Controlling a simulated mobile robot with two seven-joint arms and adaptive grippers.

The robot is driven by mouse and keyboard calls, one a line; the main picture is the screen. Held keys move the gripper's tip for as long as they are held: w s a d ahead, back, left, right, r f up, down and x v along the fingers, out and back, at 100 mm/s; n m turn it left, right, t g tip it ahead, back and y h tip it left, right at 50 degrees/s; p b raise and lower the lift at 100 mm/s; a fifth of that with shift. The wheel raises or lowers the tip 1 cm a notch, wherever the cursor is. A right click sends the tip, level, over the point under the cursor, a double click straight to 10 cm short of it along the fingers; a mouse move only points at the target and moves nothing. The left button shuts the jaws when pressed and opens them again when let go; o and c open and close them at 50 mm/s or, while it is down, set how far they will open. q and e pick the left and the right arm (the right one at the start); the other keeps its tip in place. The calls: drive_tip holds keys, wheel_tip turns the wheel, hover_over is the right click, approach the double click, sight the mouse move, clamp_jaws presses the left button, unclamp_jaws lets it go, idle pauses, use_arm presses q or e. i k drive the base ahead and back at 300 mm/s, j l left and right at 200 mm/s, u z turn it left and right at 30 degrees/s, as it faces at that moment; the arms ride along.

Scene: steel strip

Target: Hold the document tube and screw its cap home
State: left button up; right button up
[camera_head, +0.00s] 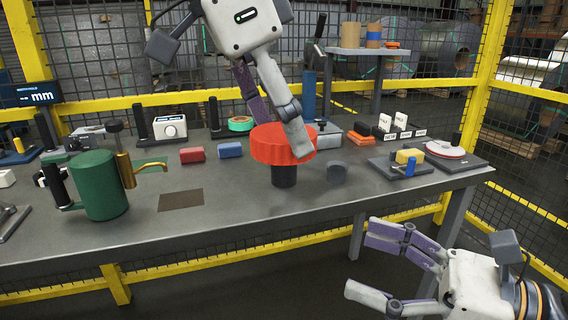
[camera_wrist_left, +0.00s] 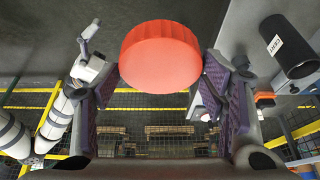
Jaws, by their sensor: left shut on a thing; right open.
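A large red-orange round cap with a ribbed rim (camera_head: 275,147) is in my left gripper (camera_head: 284,138), high over the bench. The cap also shows between the two purple-padded fingers in the left wrist view (camera_wrist_left: 160,55). In the head view a black cylinder (camera_head: 284,177) shows directly below the cap, its top hidden by it. In the left wrist view a black cylinder with a white label (camera_wrist_left: 288,45) stands apart from the cap. I cannot tell for sure which cylinder is the document tube. My right gripper (camera_head: 360,262) is open and empty, in front of the bench.
A green can with a brass spout (camera_head: 103,185) stands at the left of the grey bench (camera_head: 235,215). Red (camera_head: 192,155) and blue (camera_head: 230,150) blocks lie behind, and a small grey cylinder (camera_head: 337,172) is to the right. The front middle is clear; a yellow-framed mesh fence is behind.

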sight(282, 176)
drive_tip(key=i, duration=1)
